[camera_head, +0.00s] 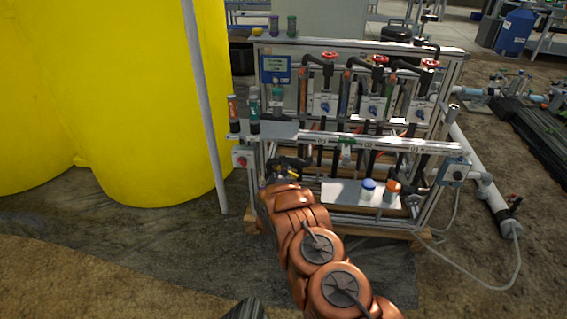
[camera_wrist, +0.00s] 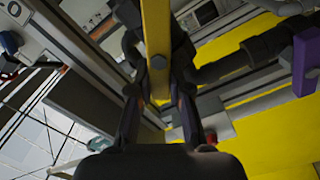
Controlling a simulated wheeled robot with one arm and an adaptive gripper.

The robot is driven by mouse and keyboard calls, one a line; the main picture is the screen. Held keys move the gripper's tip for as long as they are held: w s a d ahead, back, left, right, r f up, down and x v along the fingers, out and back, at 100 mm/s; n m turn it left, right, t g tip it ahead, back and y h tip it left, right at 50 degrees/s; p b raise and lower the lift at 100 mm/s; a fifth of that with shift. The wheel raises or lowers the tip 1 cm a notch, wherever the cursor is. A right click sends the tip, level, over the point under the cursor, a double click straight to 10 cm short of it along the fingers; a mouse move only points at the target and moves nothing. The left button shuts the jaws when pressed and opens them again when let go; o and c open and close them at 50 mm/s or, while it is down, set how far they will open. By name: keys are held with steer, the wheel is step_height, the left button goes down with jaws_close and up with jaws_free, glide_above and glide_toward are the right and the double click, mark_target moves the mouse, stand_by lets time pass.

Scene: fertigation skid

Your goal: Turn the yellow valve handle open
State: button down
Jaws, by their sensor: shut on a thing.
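Only a small yellow bit of the handle (camera_head: 293,173) shows there. The valve body is mostly hidden behind the handle and dark pipework.
A purple handle (camera_wrist: 306,60) is at the right of the wrist view. The skid's front rail (camera_head: 385,143) runs above my gripper. Large yellow tanks (camera_head: 150,100) and a grey pole (camera_head: 206,110) stand to the left. A white shelf (camera_head: 340,193) bears blue-capped and orange-capped bottles at right.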

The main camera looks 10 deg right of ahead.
steer(key=n, duration=0.1)
steer(key=n+p, duration=0.1)
steer(key=n, duration=0.1)
steer(key=shift+a+f, duration=0.2)
steer(key=shift+f+n+p, duration=0.25)
steer(key=shift+n, duration=0.6)
steer(key=shift+f+n+p, duration=0.2)
steer(key=shift+f+n, duration=0.05)
steer(key=shift+n, duration=0.6)
steer(key=c, duration=1.1)
jaws_free()
steer(key=shift+v, duration=5.95)
